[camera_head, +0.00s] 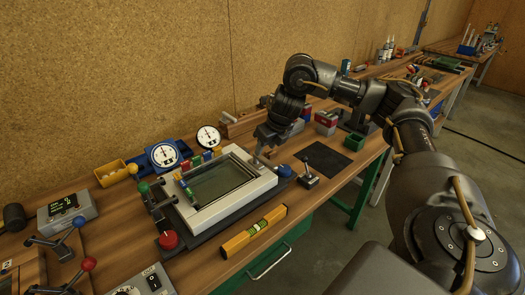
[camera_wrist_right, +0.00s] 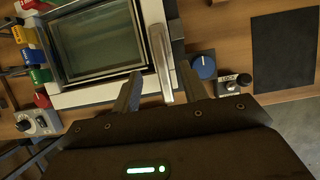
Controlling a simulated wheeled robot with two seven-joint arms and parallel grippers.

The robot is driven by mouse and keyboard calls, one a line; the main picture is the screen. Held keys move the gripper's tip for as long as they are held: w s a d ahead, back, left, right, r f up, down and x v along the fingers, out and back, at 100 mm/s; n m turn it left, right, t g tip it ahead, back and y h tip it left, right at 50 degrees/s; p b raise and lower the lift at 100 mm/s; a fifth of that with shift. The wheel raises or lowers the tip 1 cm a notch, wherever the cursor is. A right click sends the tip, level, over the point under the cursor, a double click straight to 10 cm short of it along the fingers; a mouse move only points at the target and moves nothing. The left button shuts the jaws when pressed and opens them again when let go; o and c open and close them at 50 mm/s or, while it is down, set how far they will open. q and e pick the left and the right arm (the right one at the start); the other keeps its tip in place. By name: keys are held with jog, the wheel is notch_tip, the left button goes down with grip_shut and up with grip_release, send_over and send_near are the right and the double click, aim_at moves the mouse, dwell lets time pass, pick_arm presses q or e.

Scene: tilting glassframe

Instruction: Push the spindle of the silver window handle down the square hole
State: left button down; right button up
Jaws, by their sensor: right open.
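The silver window handle (camera_wrist_right: 161,65) is a long narrow bar along the right side of the pale window frame (camera_wrist_right: 95,95) in the right wrist view. The frame, with its dark glass, lies on the bench in the head view (camera_head: 208,212). My right gripper (camera_head: 264,152) is low over the frame's right corner. In the right wrist view its open fingers (camera_wrist_right: 159,72) stand to either side of the handle, with no visible grip on it. The spindle and the square hole are hidden, so I cannot tell how far the spindle is in. My left gripper is out of view.
A blue knob (camera_wrist_right: 203,67) and a small lever box (camera_head: 308,177) are close to the right of the frame. A yellow level (camera_head: 254,231) lies in front. A dark mat (camera_head: 326,158) is bare at the right.

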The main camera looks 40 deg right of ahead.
jog(key=shift+p+v, duration=0.4)
jog(key=shift+v, duration=1.15)
